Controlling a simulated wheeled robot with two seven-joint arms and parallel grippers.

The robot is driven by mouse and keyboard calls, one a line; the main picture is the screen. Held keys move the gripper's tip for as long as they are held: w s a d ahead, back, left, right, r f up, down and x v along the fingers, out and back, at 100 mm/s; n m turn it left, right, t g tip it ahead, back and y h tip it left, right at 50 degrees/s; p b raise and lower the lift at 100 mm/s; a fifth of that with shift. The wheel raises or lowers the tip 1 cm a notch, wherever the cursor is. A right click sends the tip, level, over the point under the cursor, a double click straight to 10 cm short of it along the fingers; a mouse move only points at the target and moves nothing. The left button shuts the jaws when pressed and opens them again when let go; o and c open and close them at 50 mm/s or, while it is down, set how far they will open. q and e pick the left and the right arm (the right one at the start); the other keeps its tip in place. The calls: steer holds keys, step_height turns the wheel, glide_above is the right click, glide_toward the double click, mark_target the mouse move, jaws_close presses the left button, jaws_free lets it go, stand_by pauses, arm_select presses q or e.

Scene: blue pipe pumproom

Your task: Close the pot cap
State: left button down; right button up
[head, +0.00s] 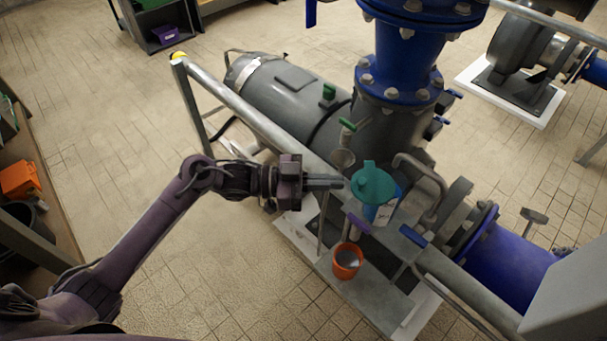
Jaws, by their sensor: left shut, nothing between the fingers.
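A blue pot (378,214) with a white label stands on the grey bench beside the pump. A round teal cap (373,186) shows at its top and hides the pot's mouth. I cannot tell whether the cap is seated or tilted open. My left gripper (342,183) is shut and empty, with its fingertips just left of the cap. I cannot tell whether they touch it. My right gripper is not in view.
An orange cup (347,261) stands on the bench (372,297) in front of the pot. A grey rail (255,120) runs along the pump's near side. The large grey pump (285,90) and blue pipe (405,45) stand behind.

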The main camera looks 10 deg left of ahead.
arm_select(q)
steer(key=shift+w+d, duration=0.2)
steer(key=shift+d, duration=0.9)
